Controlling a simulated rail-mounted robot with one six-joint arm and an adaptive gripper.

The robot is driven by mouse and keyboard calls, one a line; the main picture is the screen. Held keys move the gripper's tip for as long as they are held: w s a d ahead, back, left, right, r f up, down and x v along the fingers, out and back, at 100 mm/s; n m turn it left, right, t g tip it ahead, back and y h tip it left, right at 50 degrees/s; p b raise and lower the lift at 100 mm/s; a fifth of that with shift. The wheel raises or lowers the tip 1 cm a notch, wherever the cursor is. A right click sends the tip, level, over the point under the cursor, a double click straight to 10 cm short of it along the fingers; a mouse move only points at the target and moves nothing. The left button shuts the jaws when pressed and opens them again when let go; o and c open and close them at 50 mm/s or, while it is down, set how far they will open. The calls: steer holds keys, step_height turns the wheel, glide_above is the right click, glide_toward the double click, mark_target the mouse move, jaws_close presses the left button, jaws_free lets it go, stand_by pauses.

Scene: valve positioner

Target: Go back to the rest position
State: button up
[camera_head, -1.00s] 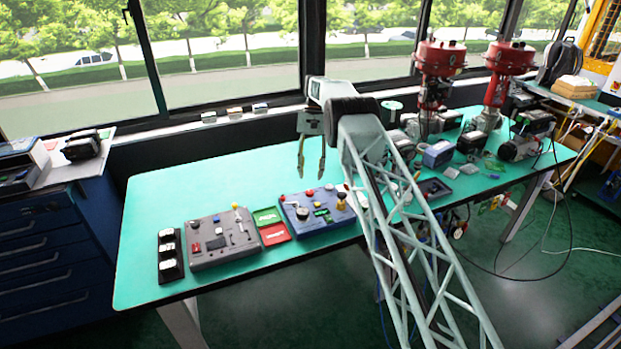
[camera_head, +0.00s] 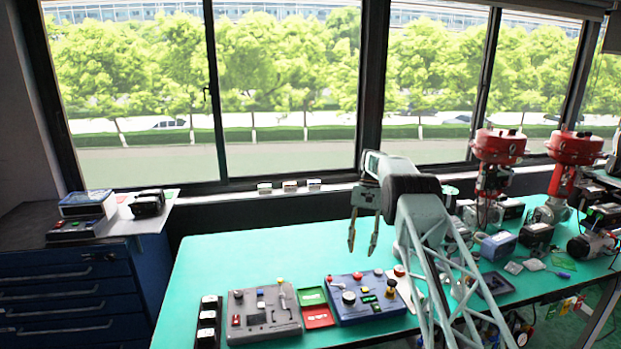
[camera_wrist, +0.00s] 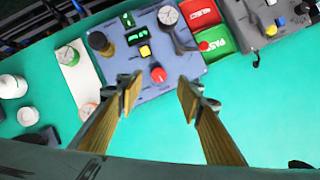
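My gripper (camera_head: 363,232) hangs above the green workbench with its fingers pointing down. Its two fingers stand apart with nothing between them. The wrist view also shows my gripper (camera_wrist: 158,92) open over the near edge of a blue control panel. The blue panel (camera_head: 345,311) lies on the bench below and carries a gauge, several coloured knobs and small green displays. In the wrist view, the panel's red knob (camera_wrist: 158,74) shows beyond the fingertips, and no contact is visible.
A grey panel (camera_head: 264,321) lies left of green and red trays (camera_head: 318,317). Three square gauges (camera_head: 209,318) stand at the bench's left. Red-topped valves (camera_head: 498,147) stand at the right. The bench behind the panels (camera_head: 250,258) is clear. A blue drawer cabinet (camera_head: 70,285) is at far left.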

steer(key=s+r+t, duration=0.1)
steer(key=s+r, duration=0.3)
steer(key=r, duration=0.8)
steer(key=s+r+t, duration=0.1)
steer(key=s+r, duration=0.3)
steer(key=r, duration=0.7)
steer(key=s+a+r+n+t+h+b, duration=0.1)
steer(key=s+r+n+t+b, duration=0.1)
steer(key=s+r, duration=1.65)
steer(key=s+r+n+t, duration=0.1)
steer(key=s+r+t, duration=0.1)
steer(key=s, duration=2.4)
steer(key=s+f+t, duration=0.1)
steer(key=s+f, duration=0.3)
steer(key=s, duration=0.7)
steer(key=s+f+n+b, duration=0.1)
steer(key=s+f, duration=0.4)
steer(key=s, duration=0.6)
steer(key=shift+s+f+t+h, duration=0.2)
steer(key=shift+f+t+h, duration=0.1)
steer(key=shift+t, duration=0.1)
steer(key=shift+r, duration=0.1)
